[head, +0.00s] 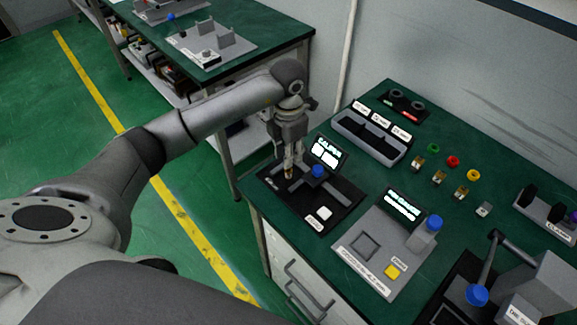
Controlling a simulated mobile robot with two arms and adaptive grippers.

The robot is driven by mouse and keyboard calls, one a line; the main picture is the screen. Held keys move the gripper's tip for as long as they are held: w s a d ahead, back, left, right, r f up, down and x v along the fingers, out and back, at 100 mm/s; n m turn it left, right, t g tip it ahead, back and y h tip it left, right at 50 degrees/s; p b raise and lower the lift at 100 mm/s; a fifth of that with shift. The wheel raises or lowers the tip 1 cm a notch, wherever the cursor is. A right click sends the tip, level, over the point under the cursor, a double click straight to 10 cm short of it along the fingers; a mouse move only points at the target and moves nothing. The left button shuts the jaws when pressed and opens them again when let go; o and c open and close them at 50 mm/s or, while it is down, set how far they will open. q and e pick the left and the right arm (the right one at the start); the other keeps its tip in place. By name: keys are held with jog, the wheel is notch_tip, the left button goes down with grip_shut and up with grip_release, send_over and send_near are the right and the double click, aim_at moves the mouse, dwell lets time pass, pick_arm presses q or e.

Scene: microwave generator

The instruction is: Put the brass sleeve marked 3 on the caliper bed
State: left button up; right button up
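My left gripper (289,170) points down over the black caliper station (332,192) at the left end of the near bench. A small brass sleeve (289,175) shows between its fingertips, low over the left part of the caliper base, and the fingers look closed on it. I cannot tell whether the sleeve touches the bed, and its number is not readable. The caliper has a lit display (325,152), a blue knob (318,171) and a white button (324,213). My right gripper is not in view.
A grey scale (384,248) is right of the caliper, and a lever press (520,285) is at lower right. A long grey tray (369,138) lies behind.

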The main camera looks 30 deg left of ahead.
pick_arm(q)
notch_tip(320, 180, up, 6)
jog(key=b, duration=0.1)
